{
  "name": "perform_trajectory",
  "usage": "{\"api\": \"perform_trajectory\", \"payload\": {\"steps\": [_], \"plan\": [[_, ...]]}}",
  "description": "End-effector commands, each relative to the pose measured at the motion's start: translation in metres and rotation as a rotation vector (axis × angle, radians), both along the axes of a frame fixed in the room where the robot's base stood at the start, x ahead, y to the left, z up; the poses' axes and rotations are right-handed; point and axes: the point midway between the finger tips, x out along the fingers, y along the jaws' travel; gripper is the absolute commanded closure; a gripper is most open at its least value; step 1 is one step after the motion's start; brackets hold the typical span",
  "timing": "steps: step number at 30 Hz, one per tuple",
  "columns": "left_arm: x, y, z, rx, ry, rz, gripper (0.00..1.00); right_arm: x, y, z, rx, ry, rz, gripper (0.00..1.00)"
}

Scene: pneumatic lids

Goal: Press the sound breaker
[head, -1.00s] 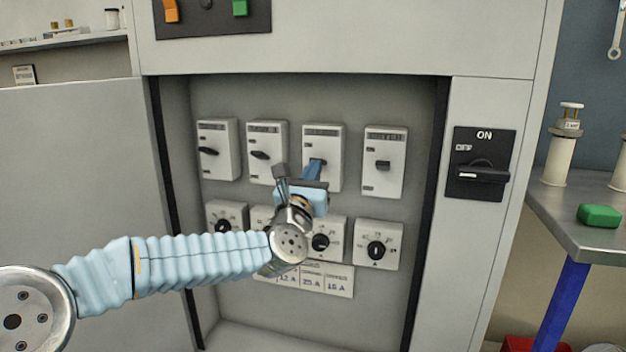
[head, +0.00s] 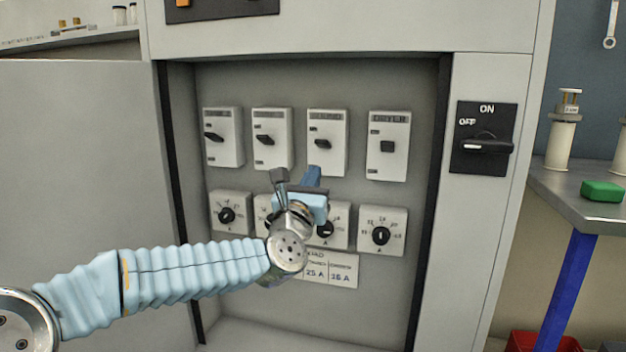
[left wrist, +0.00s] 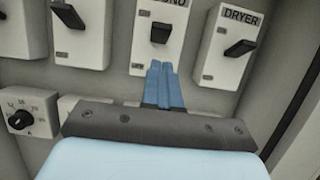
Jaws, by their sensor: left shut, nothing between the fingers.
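The sound breaker (head: 327,157) is the third white breaker from the left in the upper row of the open cabinet. Its dark lever (head: 322,143) shows uncovered in the middle of its face. In the left wrist view the sound breaker (left wrist: 148,57) is partly cut off at the top, its label ending in "UND". My left gripper (head: 313,177) is shut and empty, its blue fingertips just below the lever, at the breaker's lower edge. In the left wrist view the fingertips (left wrist: 160,66) overlap that lower edge; whether they touch it I cannot tell. My right gripper is not in view.
The dryer breaker (head: 388,165) is right of the sound breaker; two more breakers (head: 272,155) are left. Dials (head: 381,235) fill the lower row. A black main switch (head: 484,138) is on the right cabinet post. The open door (head: 80,160) stands left.

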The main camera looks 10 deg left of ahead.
Motion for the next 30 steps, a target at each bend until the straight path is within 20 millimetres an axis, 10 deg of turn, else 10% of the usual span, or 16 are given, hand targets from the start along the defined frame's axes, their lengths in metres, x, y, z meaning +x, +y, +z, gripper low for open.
{"api": "perform_trajectory", "payload": {"steps": [12,26,30], "plan": [[-0.066,0.003,-0.024,0.001,0.001,0.001,1.00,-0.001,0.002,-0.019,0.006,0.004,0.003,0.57],[-0.068,0.004,-0.028,0.010,0.011,0.002,1.00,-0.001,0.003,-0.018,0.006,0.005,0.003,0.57],[-0.050,0.009,-0.070,0.162,0.111,0.024,1.00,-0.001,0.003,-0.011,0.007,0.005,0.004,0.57]]}}
